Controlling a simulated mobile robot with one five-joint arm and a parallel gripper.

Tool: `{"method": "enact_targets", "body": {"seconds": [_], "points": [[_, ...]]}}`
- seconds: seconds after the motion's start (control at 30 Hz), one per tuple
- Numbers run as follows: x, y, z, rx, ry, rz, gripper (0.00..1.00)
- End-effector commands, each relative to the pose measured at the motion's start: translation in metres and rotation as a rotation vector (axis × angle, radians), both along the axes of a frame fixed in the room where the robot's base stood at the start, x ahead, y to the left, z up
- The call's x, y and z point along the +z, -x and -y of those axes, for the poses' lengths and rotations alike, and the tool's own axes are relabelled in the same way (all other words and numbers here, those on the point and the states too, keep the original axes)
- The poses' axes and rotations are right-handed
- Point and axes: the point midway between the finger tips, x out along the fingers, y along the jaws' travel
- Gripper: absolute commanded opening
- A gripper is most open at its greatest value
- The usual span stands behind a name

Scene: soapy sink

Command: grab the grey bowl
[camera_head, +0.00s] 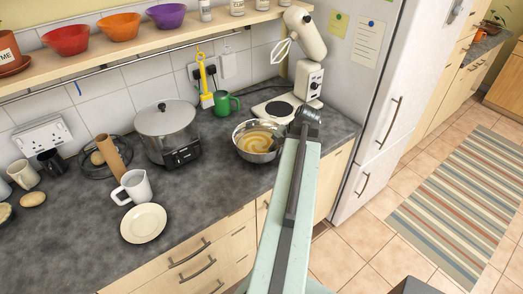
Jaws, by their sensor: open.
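The grey bowl (241,150) is a shiny metal mixing bowl. It stands upright on the dark counter and holds a pale yellow-brown mixture. My arm reaches up from the bottom of the view. My gripper (308,117) is at its far end, just right of the bowl and near the counter's front edge. It is open, with nothing seen in it. The arm passes close to the bowl's right side in the picture. I cannot tell the exact gap between gripper and bowl.
A white stand mixer (309,80) stands behind the gripper, and a green mug (222,105) behind the bowl. A silver pot (167,130), a white jug (133,187) and a cream plate (143,223) are to the left. The fridge (375,110) rises on the right.

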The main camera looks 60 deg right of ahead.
Motion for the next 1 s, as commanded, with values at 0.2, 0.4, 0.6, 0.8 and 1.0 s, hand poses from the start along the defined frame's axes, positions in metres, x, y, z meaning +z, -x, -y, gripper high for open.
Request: {"method": "enact_targets", "body": {"seconds": [0.2,0.4,0.6,0.8,1.0], "points": [[0.0020,-0.0002,-0.0001,0.000,0.000,0.000,0.30],[0.0019,-0.0001,-0.0002,0.001,0.000,-0.001,0.00],[0.0017,-0.0001,-0.0003,0.002,0.001,-0.001,0.00],[0.0016,-0.0001,-0.0004,0.002,0.001,-0.002,0.00],[0.0015,-0.0001,-0.0006,0.003,0.001,-0.003,0.00]]}}
